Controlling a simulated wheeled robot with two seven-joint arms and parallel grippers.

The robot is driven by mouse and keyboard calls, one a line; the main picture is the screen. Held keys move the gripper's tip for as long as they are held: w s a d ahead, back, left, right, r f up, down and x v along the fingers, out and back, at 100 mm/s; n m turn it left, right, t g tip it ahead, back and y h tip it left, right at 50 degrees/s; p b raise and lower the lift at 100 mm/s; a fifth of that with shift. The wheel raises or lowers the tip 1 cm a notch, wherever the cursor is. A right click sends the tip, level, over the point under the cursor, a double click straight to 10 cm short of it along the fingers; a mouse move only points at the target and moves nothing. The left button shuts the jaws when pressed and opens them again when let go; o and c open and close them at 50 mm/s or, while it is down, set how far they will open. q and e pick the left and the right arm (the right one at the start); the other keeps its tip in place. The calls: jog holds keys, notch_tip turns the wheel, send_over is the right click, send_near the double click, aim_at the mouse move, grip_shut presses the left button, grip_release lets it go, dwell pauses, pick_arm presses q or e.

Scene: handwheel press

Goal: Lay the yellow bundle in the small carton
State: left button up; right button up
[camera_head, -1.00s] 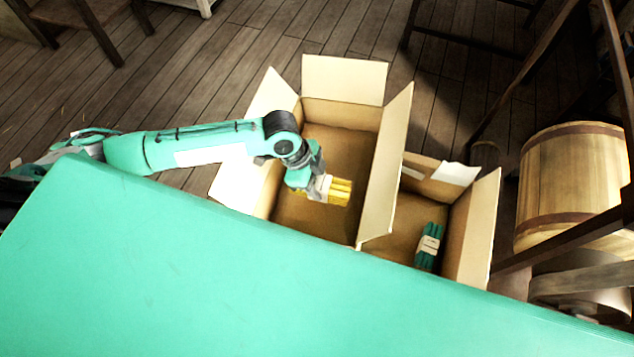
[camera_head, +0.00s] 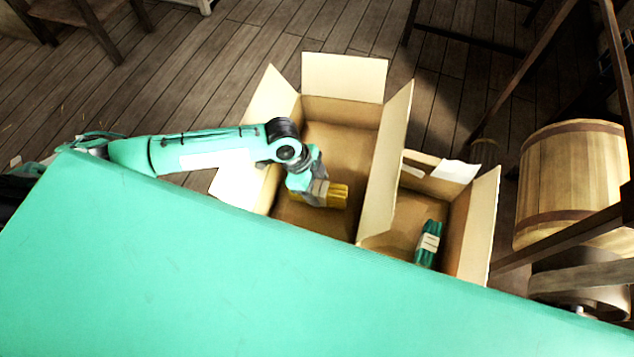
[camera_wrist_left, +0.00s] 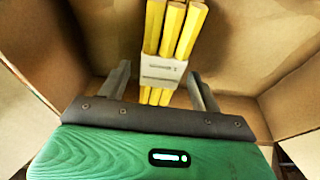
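The yellow bundle (camera_head: 337,195), several yellow sticks with a pale band, is inside the larger, left carton (camera_head: 343,112). My left gripper (camera_head: 320,193) reaches into that carton, at the bundle's banded part. In the left wrist view the bundle (camera_wrist_left: 163,70) lies between the two fingers (camera_wrist_left: 160,80), which stand apart with a visible gap on its left side. Whether the bundle rests on the carton floor I cannot tell. The small carton (camera_head: 470,232) stands to the right, its flaps open. My right gripper is not in view.
A green banded bundle (camera_head: 428,243) is in the small carton. An upright flap (camera_head: 388,160) stands between the cartons. A green surface (camera_head: 240,290) fills the foreground. A wooden barrel (camera_head: 570,180) and dark wooden frames are at the right.

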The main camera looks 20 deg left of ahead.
pick_arm(q)
jog(key=shift+r, duration=0.25)
jog(key=b+v, duration=0.1)
jog(key=v, duration=1.1)
jog(key=shift+r, duration=0.45)
